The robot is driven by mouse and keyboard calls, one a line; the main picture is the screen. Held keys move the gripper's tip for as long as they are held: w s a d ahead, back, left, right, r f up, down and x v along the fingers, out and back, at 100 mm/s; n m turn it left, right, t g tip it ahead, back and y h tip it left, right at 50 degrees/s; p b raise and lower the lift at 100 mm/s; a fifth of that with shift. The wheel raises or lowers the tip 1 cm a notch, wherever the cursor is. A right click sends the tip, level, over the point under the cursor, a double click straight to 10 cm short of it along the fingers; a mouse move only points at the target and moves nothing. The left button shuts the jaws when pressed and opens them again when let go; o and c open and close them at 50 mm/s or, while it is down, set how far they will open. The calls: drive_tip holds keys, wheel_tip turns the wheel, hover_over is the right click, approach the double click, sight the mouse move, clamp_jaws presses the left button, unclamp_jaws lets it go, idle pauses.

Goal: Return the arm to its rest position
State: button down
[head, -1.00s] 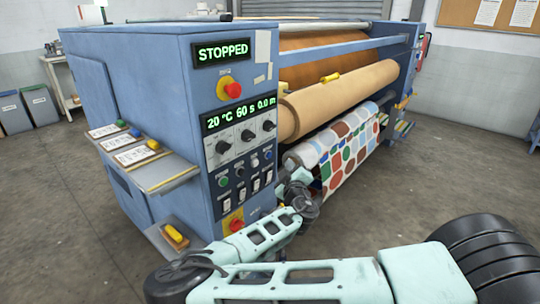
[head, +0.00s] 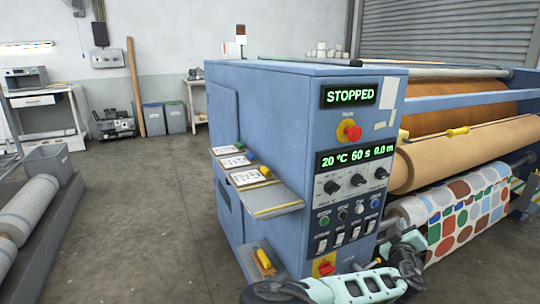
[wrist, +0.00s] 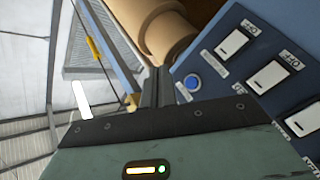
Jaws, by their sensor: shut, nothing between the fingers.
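My arm (head: 350,288) shows at the bottom of the head view, in front of the lower right of the blue calender press (head: 290,120). The front of my gripper (wrist: 155,125) fills the lower part of the wrist view, a dark strip above a green body with a small light. It is shut and holds nothing that I can see. Behind it in the wrist view are the switches (wrist: 236,42) and blue button of the press panel and the end of a tan roll (wrist: 168,32).
The press display (head: 349,95) reads STOPPED. A side shelf (head: 268,208) with cards and a lower step (head: 262,262) stick out from the press. A patterned fabric roll (head: 465,215) is at right. Rolls on a grey rack (head: 60,220) stand at left, with clear floor (head: 150,200) between.

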drive_tip(key=s+a+f+m+g+p, duration=0.1)
drive_tip(key=s+f+m+g, duration=0.5)
drive_tip(key=s+f+g, duration=0.3)
drive_tip(key=s+a+g+y, duration=0.45)
drive_tip(key=s+a, duration=0.35)
drive_tip(key=a, duration=0.6)
drive_tip(key=s+a+r+n+g+y+p, duration=0.25)
drive_tip(key=s+a+r+y, duration=0.35)
drive_tip(key=a+r, duration=0.6)
drive_tip(key=s+a+r+n+h, duration=0.1)
drive_tip(key=s+a+r+n, duration=0.1)
drive_tip(key=s+r+n, duration=0.5)
drive_tip(key=s+r, duration=0.6)
drive_tip(key=r, duration=0.1)
drive_tip(key=shift+r, duration=0.2)
